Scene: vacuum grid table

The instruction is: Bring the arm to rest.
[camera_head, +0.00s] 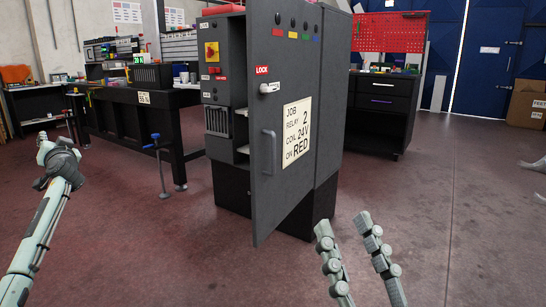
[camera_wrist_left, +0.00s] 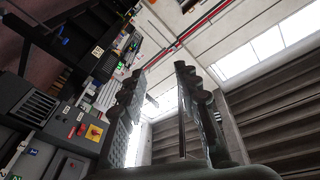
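My left gripper (camera_head: 43,148) is at the far left of the head view, in front of the dark workbench and small there. In the left wrist view (camera_wrist_left: 158,72) its two fingers stand wide apart with nothing between them. My right gripper (camera_head: 343,224) shows at the bottom centre of the head view. Its two fingers are apart and point up the picture, with only floor seen between them. Its palm is below the frame. Neither gripper holds anything.
A grey cabinet (camera_head: 229,100) stands in the middle, its door (camera_head: 262,195) swung open toward me. A dark workbench (camera_head: 120,96) is at the left, a blue stand (camera_head: 161,165) before it. A drawer cabinet (camera_head: 384,110) stands behind.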

